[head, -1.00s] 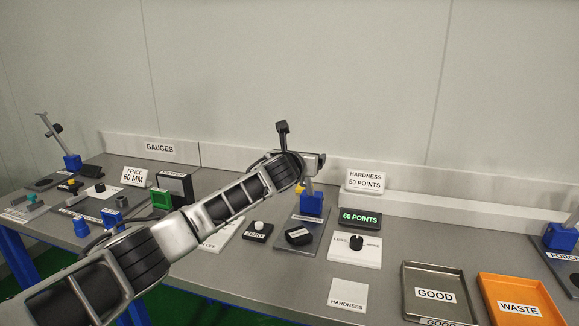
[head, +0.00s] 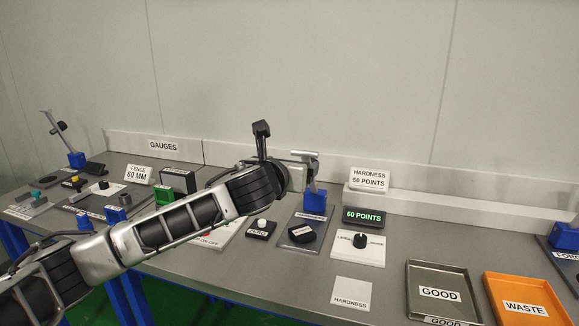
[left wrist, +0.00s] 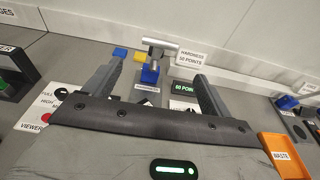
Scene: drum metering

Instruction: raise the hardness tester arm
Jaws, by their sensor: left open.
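The hardness tester has a blue block (head: 314,201) on a grey base plate (head: 290,238), behind my left gripper (head: 300,178) in the head view. A silver crossbar (head: 305,153) shows above the block, beside the gripper. In the left wrist view the silver crossbar (left wrist: 161,44), the blue block (left wrist: 150,74) and a yellow piece (left wrist: 120,52) show beyond my left gripper (left wrist: 158,72). Its two dark fingers are wide apart with nothing between them. The crossbar looks clear of the fingers. My wrist hides the arm's lower part in the head view. My right gripper is not in view.
A green display (head: 363,217) reading 60 POINTS and a white LESS/MORE knob panel (head: 343,249) stand right of the tester. A GOOD tray (head: 412,295) and an orange WASTE tray (head: 491,300) lie further right. A ZERO button box (head: 258,231) sits left of the tester.

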